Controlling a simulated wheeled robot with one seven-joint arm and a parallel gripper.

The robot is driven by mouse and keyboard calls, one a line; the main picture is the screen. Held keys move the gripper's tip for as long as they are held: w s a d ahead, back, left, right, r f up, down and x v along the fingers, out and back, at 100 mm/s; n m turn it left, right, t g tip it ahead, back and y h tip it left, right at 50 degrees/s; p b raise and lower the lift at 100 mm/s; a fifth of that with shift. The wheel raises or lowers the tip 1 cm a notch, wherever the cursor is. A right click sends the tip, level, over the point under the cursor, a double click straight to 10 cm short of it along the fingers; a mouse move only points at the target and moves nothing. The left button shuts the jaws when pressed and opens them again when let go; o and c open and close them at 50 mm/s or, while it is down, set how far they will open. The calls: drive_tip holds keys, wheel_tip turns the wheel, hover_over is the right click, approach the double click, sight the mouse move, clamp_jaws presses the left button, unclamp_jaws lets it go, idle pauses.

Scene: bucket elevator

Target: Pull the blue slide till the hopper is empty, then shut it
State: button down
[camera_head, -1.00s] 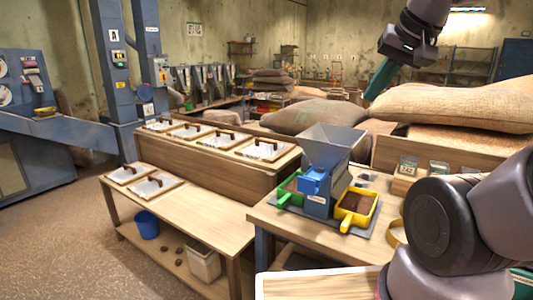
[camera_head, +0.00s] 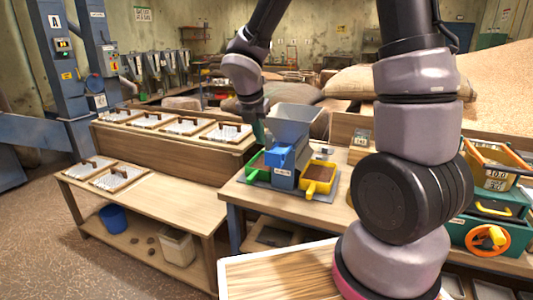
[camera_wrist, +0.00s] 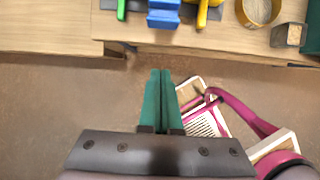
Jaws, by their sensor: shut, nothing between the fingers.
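A grey funnel hopper (camera_head: 288,128) stands on a blue machine body (camera_head: 284,178) on the right-hand table. A blue block (camera_head: 279,157) juts from its front; I cannot tell the slide apart from the body. The blue part also shows at the top edge of the wrist view (camera_wrist: 163,14). The bottom of the hopper is hidden from me. My gripper (camera_wrist: 160,74) is shut and empty, its green fingers pointing toward the table edge, apart from the blue part. In the head view its green fingers (camera_head: 258,130) show just left of the hopper.
A green tray (camera_head: 256,172) and a yellow tray (camera_head: 318,178) with brown contents flank the machine. A low table with framed trays (camera_head: 117,178) stands at left. A pink-handled thing (camera_wrist: 240,110) lies below right in the wrist view.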

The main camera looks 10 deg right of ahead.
sight(270, 153)
drive_tip(key=x, duration=0.3)
drive_tip(key=w+d+x, duration=0.1)
drive_tip(key=x, duration=0.3)
drive_tip(key=w+r+x, duration=0.1)
drive_tip(key=x, duration=0.3)
drive_tip(key=shift+d, duration=0.25)
drive_tip(key=shift+w+d, duration=0.3)
drive_tip(key=shift+w, duration=0.15)
drive_tip(key=shift+w+d+r, duration=0.1)
drive_tip(key=shift+w+d, duration=0.65)
drive_tip(key=shift+w, duration=0.35)
drive_tip(key=shift+w+d, duration=0.8)
drive_tip(key=shift+w, duration=0.25)
